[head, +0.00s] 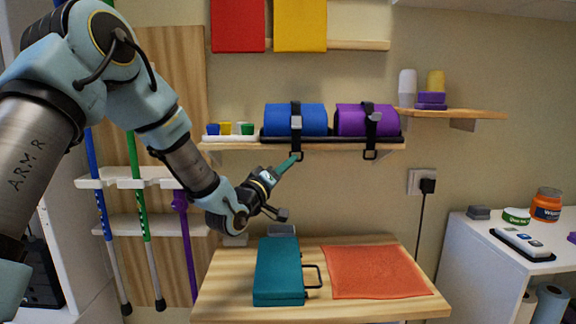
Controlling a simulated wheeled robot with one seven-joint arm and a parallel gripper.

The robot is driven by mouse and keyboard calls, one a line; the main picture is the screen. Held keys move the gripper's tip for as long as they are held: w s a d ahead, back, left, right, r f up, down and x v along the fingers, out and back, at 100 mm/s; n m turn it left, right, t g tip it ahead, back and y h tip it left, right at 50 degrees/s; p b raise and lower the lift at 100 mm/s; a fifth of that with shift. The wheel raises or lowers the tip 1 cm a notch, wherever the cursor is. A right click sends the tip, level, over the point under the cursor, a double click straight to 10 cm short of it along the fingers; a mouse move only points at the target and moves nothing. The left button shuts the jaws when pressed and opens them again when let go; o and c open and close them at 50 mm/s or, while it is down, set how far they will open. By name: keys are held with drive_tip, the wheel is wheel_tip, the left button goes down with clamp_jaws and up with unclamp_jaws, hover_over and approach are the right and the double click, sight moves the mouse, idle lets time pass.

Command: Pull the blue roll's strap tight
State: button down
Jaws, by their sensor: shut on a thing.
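The blue roll (312,119) lies on a black tray (392,139) on the upper wall shelf. Its black strap (296,110) runs over the roll's front, through a grey buckle, and hangs down past the shelf edge. My gripper (294,159) has teal fingers and reaches up from the lower left. It is shut on the strap's loop end just below the shelf. The fingers partly cover that loop. From this one view I cannot tell how taut the strap is.
A purple roll (358,121) with its own strap and hanging loop sits close on the right. Below, a teal case (278,272) and an orange mat (374,272) lie on a wooden table (395,307).

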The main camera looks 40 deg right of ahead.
wheel_tip(320, 180, down, 6)
drive_tip(key=b, duration=0.6)
drive_tip(key=shift+f, duration=0.25)
drive_tip(key=c, duration=0.9)
unclamp_jaws()
drive_tip(key=b+v, duration=0.2)
drive_tip(key=v, duration=0.8)
drive_tip(key=shift+s+a+b, duration=0.15)
drive_tip(key=shift+a+b, duration=0.25)
